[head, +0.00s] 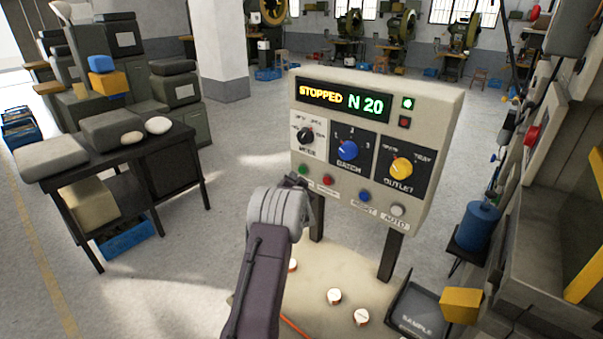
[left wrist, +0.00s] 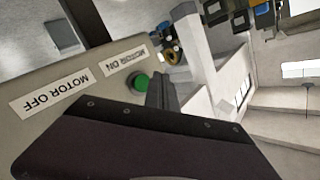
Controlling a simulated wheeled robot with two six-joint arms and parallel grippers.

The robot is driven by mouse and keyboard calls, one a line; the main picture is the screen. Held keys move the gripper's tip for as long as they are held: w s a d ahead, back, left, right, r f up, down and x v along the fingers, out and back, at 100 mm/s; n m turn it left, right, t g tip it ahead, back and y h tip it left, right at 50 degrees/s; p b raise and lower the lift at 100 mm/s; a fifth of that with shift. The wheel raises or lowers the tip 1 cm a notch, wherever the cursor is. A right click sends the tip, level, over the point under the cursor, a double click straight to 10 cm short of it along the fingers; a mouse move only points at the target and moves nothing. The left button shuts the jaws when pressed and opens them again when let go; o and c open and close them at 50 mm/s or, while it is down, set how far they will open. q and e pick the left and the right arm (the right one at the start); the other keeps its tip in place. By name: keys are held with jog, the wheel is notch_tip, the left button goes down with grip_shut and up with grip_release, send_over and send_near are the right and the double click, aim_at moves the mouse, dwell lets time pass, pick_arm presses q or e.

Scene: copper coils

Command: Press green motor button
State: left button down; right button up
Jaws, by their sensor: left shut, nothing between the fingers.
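A beige control panel (head: 440,110) stands on two dark legs. Its display (head: 343,97) reads "STOPPED N 20". The green button (head: 304,169) is at the left of the lower row, with a red button (head: 328,180) to its right. My left gripper (head: 299,181) is shut and empty, its tips just below the green button in the head view. In the left wrist view, the green button (left wrist: 141,82) shows next to the dark fingers (left wrist: 162,90), by a "MOTOR ON" label (left wrist: 126,61). I cannot tell whether the tips touch the panel. My right gripper is not in view.
The panel also has a blue button (head: 364,196), a white button (head: 397,210) and three knobs above. A beige surface with small white-topped pieces (head: 334,296) and a dark sample tray (head: 417,308) lies below. A dark table (head: 130,160) stands left; open floor lies between.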

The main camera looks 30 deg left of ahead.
pick_arm(q)
jog(key=s+b, duration=0.1)
jog(key=s, duration=0.2)
jog(key=shift+s+a, duration=0.15)
jog(key=shift+s, duration=0.25)
dwell(0.5)
